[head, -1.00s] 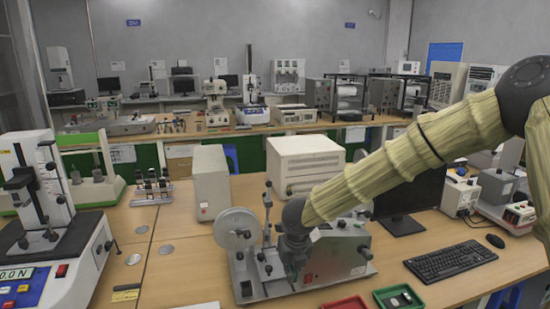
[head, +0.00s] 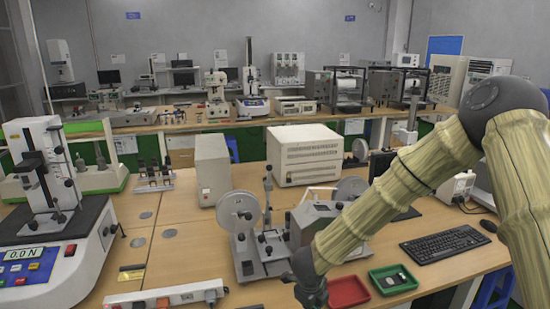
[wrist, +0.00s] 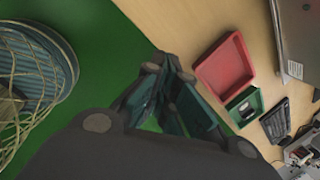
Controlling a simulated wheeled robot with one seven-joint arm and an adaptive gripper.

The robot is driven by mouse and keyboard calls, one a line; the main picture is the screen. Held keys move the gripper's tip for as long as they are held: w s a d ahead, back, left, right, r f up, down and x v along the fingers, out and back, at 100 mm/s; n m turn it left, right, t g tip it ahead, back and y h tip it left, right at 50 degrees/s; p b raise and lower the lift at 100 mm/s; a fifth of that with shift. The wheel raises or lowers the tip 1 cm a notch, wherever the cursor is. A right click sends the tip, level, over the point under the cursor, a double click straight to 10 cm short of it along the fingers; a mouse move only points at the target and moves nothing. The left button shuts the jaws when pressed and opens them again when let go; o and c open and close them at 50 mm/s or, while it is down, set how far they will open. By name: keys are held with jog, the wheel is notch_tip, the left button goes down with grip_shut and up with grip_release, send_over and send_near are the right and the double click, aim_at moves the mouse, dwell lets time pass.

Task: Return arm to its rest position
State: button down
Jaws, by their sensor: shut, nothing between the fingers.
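My arm, in a ribbed yellowish sleeve, reaches in from the right of the head view. My gripper (head: 314,296) is at the bottom of the head view, near the table's front edge and just left of a red tray (head: 348,291). Its fingertips are cut off or hidden there. In the wrist view my gripper (wrist: 168,65) has its dark fingers drawn together with nothing between them. Below it lies green floor, and the red tray (wrist: 222,65) is to its right.
A power strip (head: 190,293) lies to the left. The wrist view shows a ribbed bin (wrist: 50,65) on the floor.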

jog(key=s+d+f+n+b, duration=0.2)
jog(key=s+d+f+n, duration=0.2)
jog(key=s+f+n, duration=0.5)
jog(key=s+d+f+n+b, duration=0.2)
jog(key=s+d+f+n, duration=0.3)
jog(key=f, duration=0.6)
jog(key=s+d+f+n+g+b, duration=0.1)
jog(key=s+f+n, duration=0.2)
jog(key=s, duration=0.5)
jog(key=s+d+f+n+y+b, duration=0.1)
jog(key=s+f+n, duration=0.2)
jog(key=s+n, duration=0.2)
jog(key=s+d+f+n+g+b, duration=0.1)
jog(key=s+f+n, duration=0.2)
jog(key=s, duration=0.7)
jog(key=shift+s+f+n+g+b, duration=0.2)
jog(key=shift+s+n+g+b, duration=0.1)
jog(key=shift+n, duration=0.4)
